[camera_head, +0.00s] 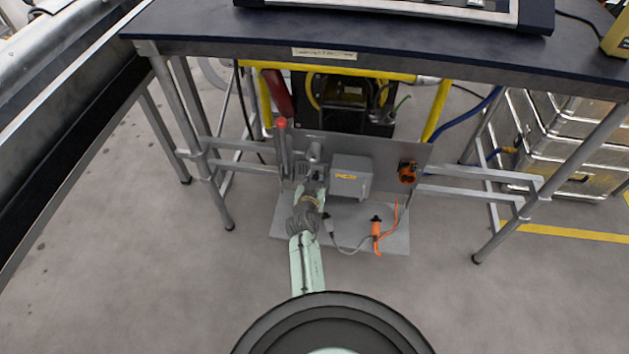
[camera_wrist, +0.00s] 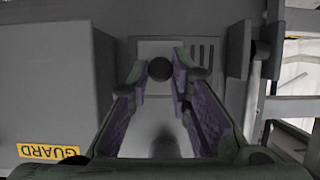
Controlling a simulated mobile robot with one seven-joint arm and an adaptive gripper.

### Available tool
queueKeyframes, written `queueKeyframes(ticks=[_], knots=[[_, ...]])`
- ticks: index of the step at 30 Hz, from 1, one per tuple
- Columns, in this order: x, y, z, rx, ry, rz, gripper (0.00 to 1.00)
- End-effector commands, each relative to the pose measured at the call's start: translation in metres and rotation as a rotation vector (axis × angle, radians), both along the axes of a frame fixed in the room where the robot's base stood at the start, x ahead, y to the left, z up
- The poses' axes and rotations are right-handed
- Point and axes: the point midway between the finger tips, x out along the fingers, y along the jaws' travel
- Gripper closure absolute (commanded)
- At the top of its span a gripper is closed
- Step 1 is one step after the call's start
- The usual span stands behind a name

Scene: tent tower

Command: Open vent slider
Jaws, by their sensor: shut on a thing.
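The vent slider shows in the wrist view as a pale square plate (camera_wrist: 150,49) with a round black knob (camera_wrist: 159,69). Dark vertical vent slots (camera_wrist: 201,55) show just right of the plate, partly hidden by a finger. My gripper (camera_wrist: 160,72) has its purple-padded fingers on either side of the knob and is shut on it. In the head view my gripper (camera_head: 313,172) is at the upright grey panel (camera_head: 405,153) under the table. There my arm and gripper hide the slider.
A grey guard box (camera_head: 351,176) stands close beside my gripper; its yellow label (camera_wrist: 48,151) shows in the wrist view. A red-topped lever (camera_head: 282,125) stands on the other side. An orange-handled cable (camera_head: 376,233) lies on the base plate. The dark table (camera_head: 390,37) overhangs the panel.

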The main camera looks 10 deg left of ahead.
Motion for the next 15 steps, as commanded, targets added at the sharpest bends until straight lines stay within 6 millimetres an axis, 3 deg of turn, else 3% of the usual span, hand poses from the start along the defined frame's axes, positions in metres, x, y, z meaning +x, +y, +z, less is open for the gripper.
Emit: queueKeyframes(ticks=[11,12,15], knots=[[-0.0001,-0.0005,-0.0001,0.001,0.001,-0.002,1.00],[-0.0002,-0.0004,-0.0001,0.001,0.001,-0.002,0.79],[-0.0001,-0.0003,-0.0001,0.001,0.001,-0.001,0.72]])
